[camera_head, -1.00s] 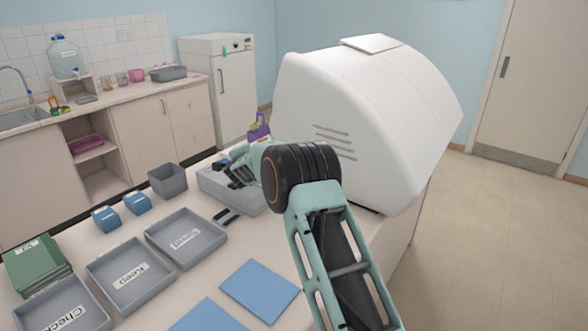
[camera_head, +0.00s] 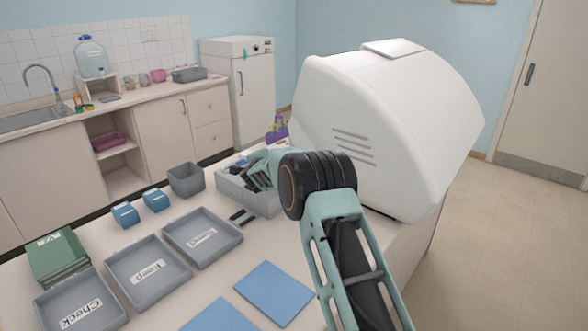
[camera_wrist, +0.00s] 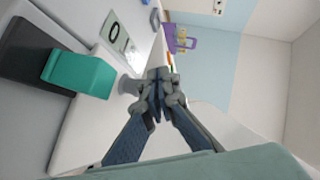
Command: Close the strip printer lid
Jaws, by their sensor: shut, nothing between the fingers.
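A light grey box (camera_head: 232,190) stands on the table beside the large white machine. It seems to be the strip printer, but my arm covers much of it and I cannot tell how its lid stands. My gripper (camera_head: 258,180) is right over or at this box in the head view. In the wrist view my gripper (camera_wrist: 158,92) has its fingers together with nothing between them. A grey round knob (camera_wrist: 130,85) and a teal block (camera_wrist: 78,72) are close to the fingertips. Contact cannot be made out.
The large white machine (camera_head: 400,120) rises right behind my arm. Grey labelled trays (camera_head: 203,262), small blue boxes (camera_head: 125,215), a grey bin (camera_head: 187,180) and blue mats (camera_head: 275,292) occupy the table. A purple holder (camera_head: 278,130) stands behind the box.

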